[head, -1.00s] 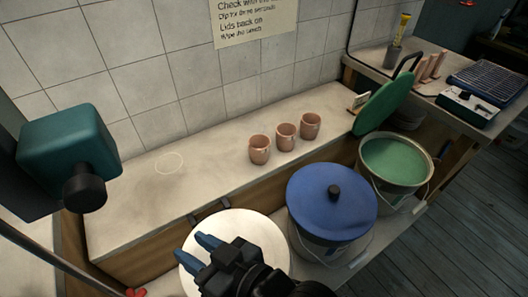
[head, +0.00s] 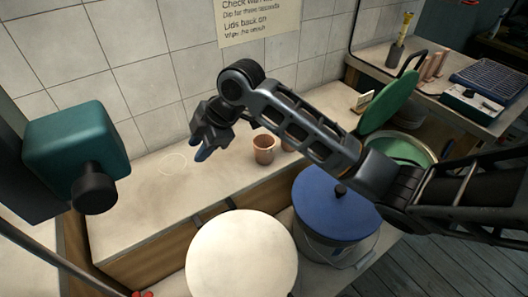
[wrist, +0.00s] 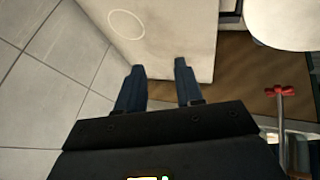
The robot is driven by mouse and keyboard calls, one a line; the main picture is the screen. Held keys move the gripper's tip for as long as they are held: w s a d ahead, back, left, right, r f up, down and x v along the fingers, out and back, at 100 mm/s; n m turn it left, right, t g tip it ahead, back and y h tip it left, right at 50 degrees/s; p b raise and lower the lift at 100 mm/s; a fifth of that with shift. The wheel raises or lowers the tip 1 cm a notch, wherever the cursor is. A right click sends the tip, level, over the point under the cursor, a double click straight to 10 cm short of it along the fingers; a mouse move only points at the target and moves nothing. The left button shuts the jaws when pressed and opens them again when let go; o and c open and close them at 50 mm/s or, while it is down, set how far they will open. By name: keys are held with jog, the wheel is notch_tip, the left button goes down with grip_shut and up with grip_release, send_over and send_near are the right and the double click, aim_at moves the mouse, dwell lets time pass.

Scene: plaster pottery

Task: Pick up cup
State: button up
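A terracotta cup (head: 264,150) stands upright on the pale shelf (head: 140,225), to the right of my gripper. A second cup (head: 287,146) shows only in part behind my arm, and the third cup seen earlier is hidden. My gripper (head: 199,152) is above the shelf, left of the cups and apart from them. In the wrist view my gripper (wrist: 159,68) has its two blue fingers spread with nothing between them. No cup shows in the wrist view. A faint white ring (head: 173,164) is marked on the shelf; it also shows in the wrist view (wrist: 126,24).
A round white top (head: 242,258) and a blue-lidded bucket (head: 335,205) stand in front of the shelf. A green lid (head: 388,102) leans behind an open green bucket (head: 400,149). A teal box (head: 75,140) is at the left. The shelf's left part is clear.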

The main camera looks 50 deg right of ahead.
aim_at(270, 148)
jog(key=s+d+f+n+g+h, duration=0.15)
jog(key=s+d, duration=0.25)
jog(key=d, duration=0.5)
jog(key=s+d+f+g+h, duration=0.1)
jog(key=s+d+g+h, duration=0.15)
jog(key=d, duration=0.65)
jog(key=shift+g, duration=0.3)
jog(key=f, duration=0.4)
jog(key=f+p, duration=0.1)
jog(key=f, duration=0.2)
jog(key=shift+s+a, duration=0.25)
jog(key=shift+r, duration=0.1)
grip_shut()
